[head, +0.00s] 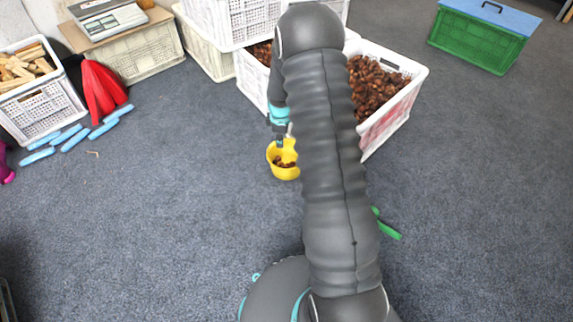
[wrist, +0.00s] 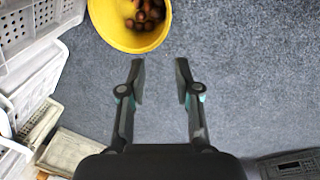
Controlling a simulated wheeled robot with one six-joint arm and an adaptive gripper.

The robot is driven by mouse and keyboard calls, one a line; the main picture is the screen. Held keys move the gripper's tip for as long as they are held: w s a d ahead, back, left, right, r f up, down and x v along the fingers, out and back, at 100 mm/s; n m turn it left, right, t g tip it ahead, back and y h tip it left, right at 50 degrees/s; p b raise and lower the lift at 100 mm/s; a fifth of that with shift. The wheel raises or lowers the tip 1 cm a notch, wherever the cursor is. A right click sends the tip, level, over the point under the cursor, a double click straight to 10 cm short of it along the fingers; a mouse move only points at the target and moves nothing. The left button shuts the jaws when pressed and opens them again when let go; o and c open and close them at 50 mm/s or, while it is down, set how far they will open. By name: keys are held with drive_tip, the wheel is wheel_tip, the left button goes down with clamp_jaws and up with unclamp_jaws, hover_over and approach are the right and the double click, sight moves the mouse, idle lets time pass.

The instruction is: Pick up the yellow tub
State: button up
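The yellow tub (head: 286,174) stands on the carpet in front of the chestnut crate in the head view, with some chestnuts in its bottom. In the wrist view the tub (wrist: 107,33) is at the top, left of centre, beyond the fingertips and partly cut off by the frame. My gripper (wrist: 160,70) is open, with a clear gap between its two fingers and only carpet showing there. In the head view my gripper is small beside the tub's far edge, and my arm hides part of the area; I cannot tell whether they touch.
A white crate of chestnuts (head: 413,89) stands just behind the tub, partly hidden by my arm. A crate of wood pieces (head: 49,115), blue strips (head: 75,139) and a red item (head: 101,92) are at left. A green crate (head: 471,43) is far right. Carpet around is open.

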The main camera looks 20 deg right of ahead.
drive_tip(key=n+b, duration=0.2)
approach(286, 180)
drive_tip(key=shift+w+f+g, duration=0.15)
drive_tip(key=shift+w+g, duration=0.15)
drive_tip(key=shift+w, duration=0.15)
drive_tip(key=shift+w+d+f, duration=0.1)
drive_tip(key=shift+f, duration=1.35)
drive_tip(key=shift+w+d+f, duration=0.1)
drive_tip(key=shift+f, duration=1.4)
clamp_jaws()
